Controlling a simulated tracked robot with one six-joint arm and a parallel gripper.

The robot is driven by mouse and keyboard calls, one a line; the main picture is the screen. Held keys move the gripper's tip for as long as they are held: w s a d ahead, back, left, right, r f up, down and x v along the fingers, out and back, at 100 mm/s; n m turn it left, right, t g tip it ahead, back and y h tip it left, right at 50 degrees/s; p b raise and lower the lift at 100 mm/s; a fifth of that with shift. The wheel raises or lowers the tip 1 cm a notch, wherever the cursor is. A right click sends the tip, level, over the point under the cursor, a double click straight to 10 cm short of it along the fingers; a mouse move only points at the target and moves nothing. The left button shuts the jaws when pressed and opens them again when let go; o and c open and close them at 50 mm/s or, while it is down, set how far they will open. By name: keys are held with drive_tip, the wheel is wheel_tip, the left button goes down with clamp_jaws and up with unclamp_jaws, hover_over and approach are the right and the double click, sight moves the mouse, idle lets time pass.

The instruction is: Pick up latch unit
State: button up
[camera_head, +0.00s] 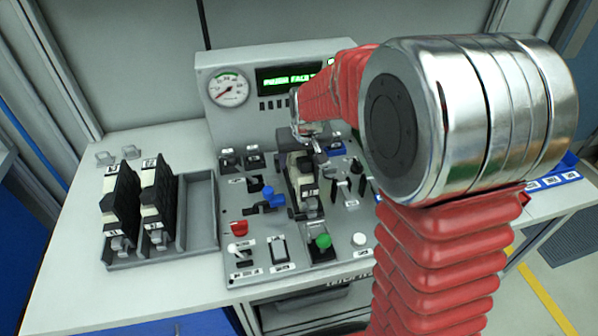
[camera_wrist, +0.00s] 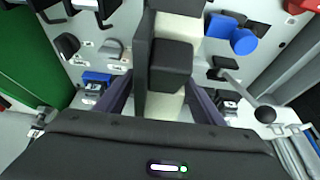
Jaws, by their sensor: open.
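A black and beige latch unit (camera_head: 304,184) stands in the middle of the sloped control panel. In the wrist view the latch unit (camera_wrist: 168,65) fills the centre, with a black block on its beige body. My gripper (camera_wrist: 162,98) is open, with one dark finger on each side of the unit; I cannot tell whether they touch it. In the head view my gripper (camera_head: 308,138) is at the unit's upper end, partly hidden by my arm. Two similar black and beige units (camera_head: 121,205) (camera_head: 158,200) stand in a grey tray (camera_head: 199,210) at the left.
The panel carries a blue handle (camera_head: 268,199), a green knob (camera_head: 322,241), a red button (camera_head: 239,228) and several black switches and levers close around the unit. A gauge (camera_head: 229,89) and a green-lit display (camera_head: 289,78) stand behind. The tray's right part is empty.

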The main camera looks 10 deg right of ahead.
drive_tip(key=shift+c, duration=0.5)
drive_tip(key=c, duration=1.3)
drive_tip(key=shift+r, duration=0.1)
wheel_tip(320, 180, up, 10)
drive_tip(key=shift+f, duration=0.1)
wheel_tip(320, 180, up, 7)
idle(0.8)
